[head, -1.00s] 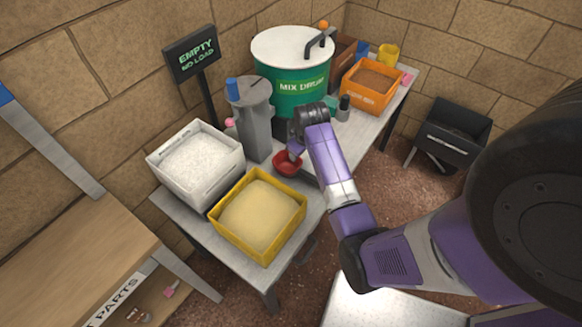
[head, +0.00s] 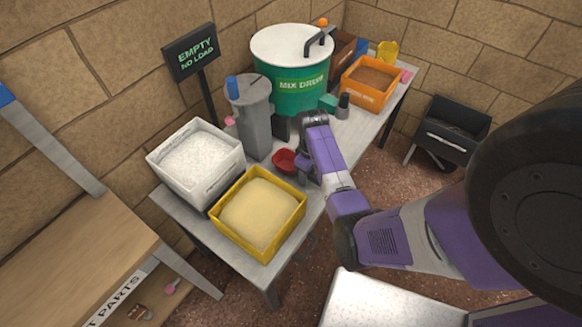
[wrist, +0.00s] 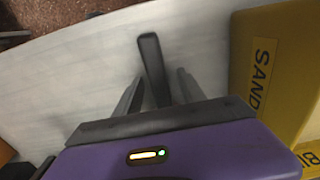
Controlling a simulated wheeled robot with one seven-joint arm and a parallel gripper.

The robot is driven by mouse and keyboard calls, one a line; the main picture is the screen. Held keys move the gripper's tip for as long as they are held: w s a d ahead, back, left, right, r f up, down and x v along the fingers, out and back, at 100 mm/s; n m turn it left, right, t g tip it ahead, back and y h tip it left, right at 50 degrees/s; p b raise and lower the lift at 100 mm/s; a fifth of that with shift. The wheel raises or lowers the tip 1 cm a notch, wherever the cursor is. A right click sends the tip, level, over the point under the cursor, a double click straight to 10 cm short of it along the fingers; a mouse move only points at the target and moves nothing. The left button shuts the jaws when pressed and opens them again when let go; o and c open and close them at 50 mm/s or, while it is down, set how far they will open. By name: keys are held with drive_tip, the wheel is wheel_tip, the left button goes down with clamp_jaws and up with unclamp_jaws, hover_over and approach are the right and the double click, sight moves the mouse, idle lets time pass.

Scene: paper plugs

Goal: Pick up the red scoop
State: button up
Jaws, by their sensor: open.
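The red scoop (head: 284,161) sits on the metal table behind the yellow sand bin, its bowl visible in the head view. My gripper (head: 303,168) is low over the table just to the right of the bowl, partly hidden by my own wrist. In the wrist view my gripper (wrist: 159,84) is open, its two grey fingers spread apart. A dark handle (wrist: 152,58) stands between the fingers in that view and reaches beyond their tips; it looks like the scoop's handle, though the red bowl is out of that view. I cannot tell whether the fingers touch it.
The yellow sand bin (head: 219,221) is close by, and its wall (wrist: 243,65) shows in the wrist view. A white bin (head: 208,189), a grey canister (head: 257,128) and a green mix drum (head: 288,100) surround the spot. An orange bin (head: 364,97) is farther right.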

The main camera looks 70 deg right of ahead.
drive_tip(key=shift+f, duration=0.25)
clamp_jaws()
drive_tip(key=shift+r, duration=0.15)
wheel_tip(320, 180, up, 20)
drive_tip(key=p, duration=0.5)
